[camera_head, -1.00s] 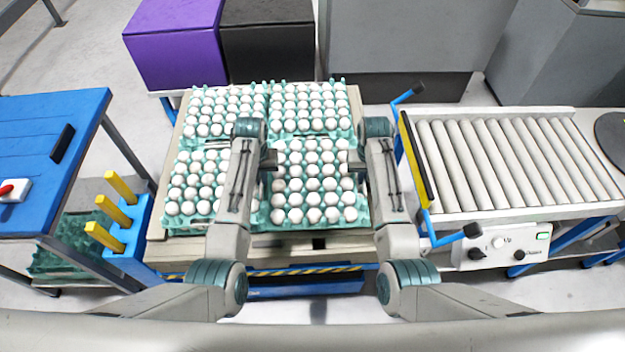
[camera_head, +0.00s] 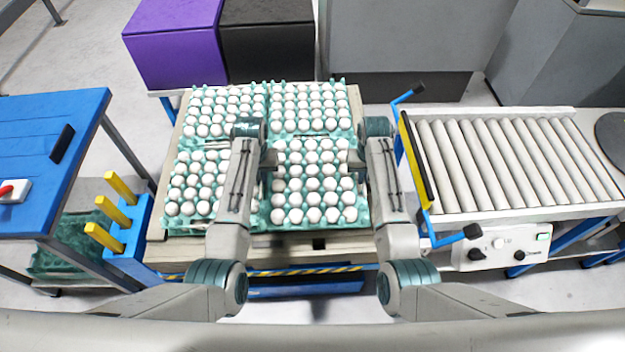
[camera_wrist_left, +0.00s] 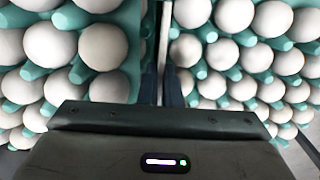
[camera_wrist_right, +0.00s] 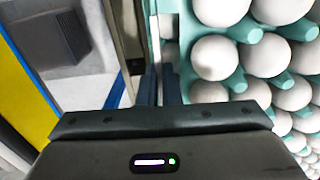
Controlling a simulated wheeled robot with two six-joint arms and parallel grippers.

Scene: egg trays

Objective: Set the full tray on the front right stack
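The full tray (camera_head: 262,226), teal and filled with white eggs, is at the front right position of the pallet in the head view. It appears level and in line with the front right stack, whose lower part is hidden beneath it. I cannot tell whether it touches the stack. My left gripper (camera_head: 270,159) is shut on the tray's left side; its narrow fingers (camera_wrist_left: 162,92) show between two egg trays in the left wrist view. My right gripper (camera_head: 357,159) is shut on the right side, with its fingers (camera_wrist_right: 159,88) at the teal rim in the right wrist view.
Egg-filled stacks stand close by at front left (camera_head: 190,190), back left (camera_head: 222,110) and back right (camera_head: 308,108). A roller conveyor (camera_head: 510,160) with blue handles is to the right. Yellow posts (camera_head: 113,212) and a blue table (camera_head: 50,150) are at left.

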